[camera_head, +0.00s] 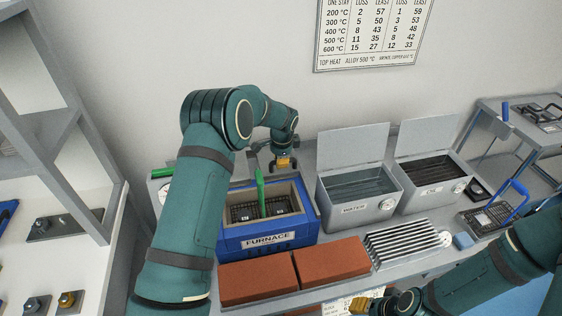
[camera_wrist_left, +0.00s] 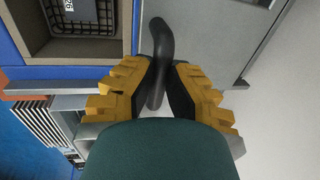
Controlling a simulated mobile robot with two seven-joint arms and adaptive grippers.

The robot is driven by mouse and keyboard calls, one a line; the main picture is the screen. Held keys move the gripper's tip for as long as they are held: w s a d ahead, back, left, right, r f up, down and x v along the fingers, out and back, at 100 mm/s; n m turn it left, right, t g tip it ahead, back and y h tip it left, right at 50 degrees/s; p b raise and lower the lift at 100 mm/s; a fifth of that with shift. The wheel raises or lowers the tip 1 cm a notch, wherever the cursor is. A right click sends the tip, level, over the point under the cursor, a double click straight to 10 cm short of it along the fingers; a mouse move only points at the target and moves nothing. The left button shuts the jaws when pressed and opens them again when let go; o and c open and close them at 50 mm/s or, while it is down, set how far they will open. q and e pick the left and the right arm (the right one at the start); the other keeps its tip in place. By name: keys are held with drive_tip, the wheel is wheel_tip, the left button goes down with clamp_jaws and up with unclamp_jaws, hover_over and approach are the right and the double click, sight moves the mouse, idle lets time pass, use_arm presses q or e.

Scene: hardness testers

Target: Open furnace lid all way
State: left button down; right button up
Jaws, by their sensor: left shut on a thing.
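The blue furnace (camera_head: 268,240) stands on the bench with its top uncovered. A wire basket with a green handle (camera_head: 260,190) is inside it; part of the basket (camera_wrist_left: 85,22) shows in the left wrist view. My left gripper (camera_head: 284,163) is behind the furnace's back right corner. In the left wrist view its yellow fingers are shut on a curved black handle (camera_wrist_left: 160,45). A flat grey panel (camera_wrist_left: 205,40) beside the handle appears to be the furnace lid, folded back behind the opening; my arm hides most of it in the head view. My right gripper (camera_head: 372,302) is low at the front edge.
The open water tank (camera_head: 358,207) and a second open tank (camera_head: 425,200) stand right of the furnace. Red bricks (camera_head: 332,258) and a ribbed metal rack (camera_head: 400,245) lie in front. A wall rises behind the bench. A shelf (camera_head: 75,185) stands at left.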

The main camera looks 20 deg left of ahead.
use_arm(q)
drive_tip(key=shift+s+f, duration=0.15)
drive_tip(key=shift+f, duration=0.1)
drive_tip(key=c, duration=0.9)
unclamp_jaws()
drive_tip(key=shift+r, duration=0.1)
drive_tip(key=shift+r, duration=0.1)
wheel_tip(320, 180, up, 12)
drive_tip(key=s+d, duration=0.1)
drive_tip(key=shift+s+d+f, duration=0.15)
drive_tip(key=shift+s+f, duration=0.05)
drive_tip(key=shift+s, duration=0.15)
